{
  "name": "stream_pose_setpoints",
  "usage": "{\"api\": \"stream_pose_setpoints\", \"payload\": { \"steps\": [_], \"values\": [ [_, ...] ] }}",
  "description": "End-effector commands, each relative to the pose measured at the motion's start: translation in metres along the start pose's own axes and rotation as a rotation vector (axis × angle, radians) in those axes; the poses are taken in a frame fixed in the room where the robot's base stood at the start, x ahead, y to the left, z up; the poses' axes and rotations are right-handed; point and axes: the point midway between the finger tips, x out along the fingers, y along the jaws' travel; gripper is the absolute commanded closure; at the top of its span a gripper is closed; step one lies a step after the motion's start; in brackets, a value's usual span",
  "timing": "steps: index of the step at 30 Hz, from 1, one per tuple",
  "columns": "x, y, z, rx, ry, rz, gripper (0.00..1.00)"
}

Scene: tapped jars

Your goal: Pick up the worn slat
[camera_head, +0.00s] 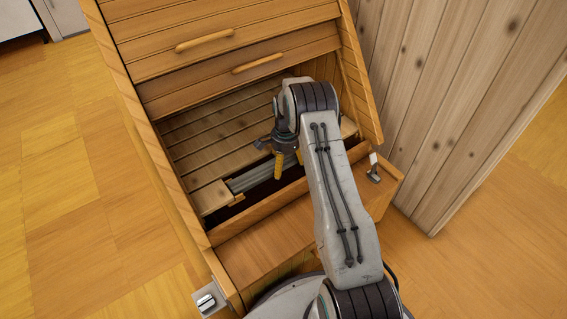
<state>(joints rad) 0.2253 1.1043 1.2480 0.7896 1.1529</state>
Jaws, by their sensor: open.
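My gripper (289,163) hangs inside the open lower bay of a wooden cabinet, its yellow-tipped fingers apart and pointing down. I see nothing between them. Slatted boards (215,135) line the bay behind it, some with dark spots. A pale, spotted wooden piece (211,196) lies at the bay's left end, left of my gripper. Grey ribbed bars (248,181) run from beside it toward the fingers. I cannot tell for sure which board is the worn slat. My arm hides the right part of the bay.
Two drawer-like panels with wooden handles (206,41) sit above the bay. A raised front board (262,207) edges it. A metal bracket (374,169) stands at the right and a metal fitting (206,302) at the lower left. A plank wall (440,110) rises right; open floor (60,180) lies left.

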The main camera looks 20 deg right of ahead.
Motion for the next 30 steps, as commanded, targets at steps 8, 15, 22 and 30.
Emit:
{"api": "stream_pose_setpoints", "payload": {
  "steps": [8,15,22,30],
  "values": [
    [-0.0009,-0.0002,0.0,0.0,0.0,0.0,0.3],
    [-0.001,-0.0002,0.0,0.0,0.0,-0.001,0.51],
    [-0.0017,-0.0007,-0.0002,0.0,0.001,-0.002,0.68],
    [-0.0037,-0.0007,-0.0002,0.0,0.001,-0.002,0.68]
  ]
}}
